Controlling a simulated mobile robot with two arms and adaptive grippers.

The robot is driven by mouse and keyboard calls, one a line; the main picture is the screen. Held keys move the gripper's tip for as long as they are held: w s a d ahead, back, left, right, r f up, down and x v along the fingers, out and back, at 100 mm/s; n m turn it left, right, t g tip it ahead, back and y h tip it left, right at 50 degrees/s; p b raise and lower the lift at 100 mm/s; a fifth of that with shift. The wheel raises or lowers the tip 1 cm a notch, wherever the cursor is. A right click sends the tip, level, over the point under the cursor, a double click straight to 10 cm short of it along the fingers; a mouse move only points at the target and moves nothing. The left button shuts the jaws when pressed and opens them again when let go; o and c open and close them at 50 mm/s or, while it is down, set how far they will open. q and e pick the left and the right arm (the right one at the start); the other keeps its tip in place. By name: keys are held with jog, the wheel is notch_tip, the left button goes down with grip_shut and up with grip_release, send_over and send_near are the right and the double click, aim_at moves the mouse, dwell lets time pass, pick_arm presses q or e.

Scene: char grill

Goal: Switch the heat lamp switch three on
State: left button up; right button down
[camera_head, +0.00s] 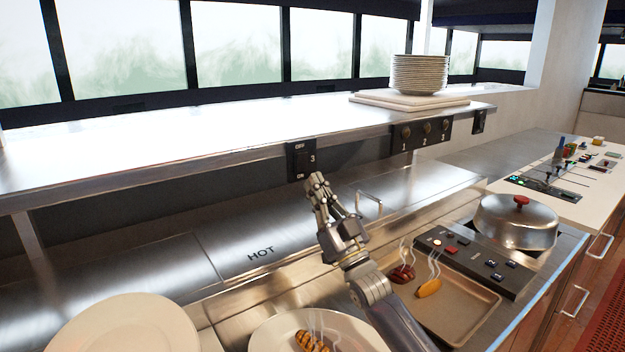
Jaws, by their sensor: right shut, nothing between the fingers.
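Heat lamp switch three (301,160) is a small black box on the front edge of the steel shelf, marked OFF at the top, ON at the bottom and 3 at its right. Which way its rocker is tipped is too small to tell. My right gripper (317,181) is shut and empty, with its fingertips just below the switch's lower right corner. I cannot tell whether they touch it. My left gripper is not in view.
A black panel with knobs (420,135) sits further right on the shelf edge, under stacked plates (419,74). Below are a steaming plate (270,335), a tray with food (455,312), a control box (475,262) and a domed lid (515,222).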

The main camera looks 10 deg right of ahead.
jog(key=v, duration=0.9)
jog(key=shift+f, duration=0.15)
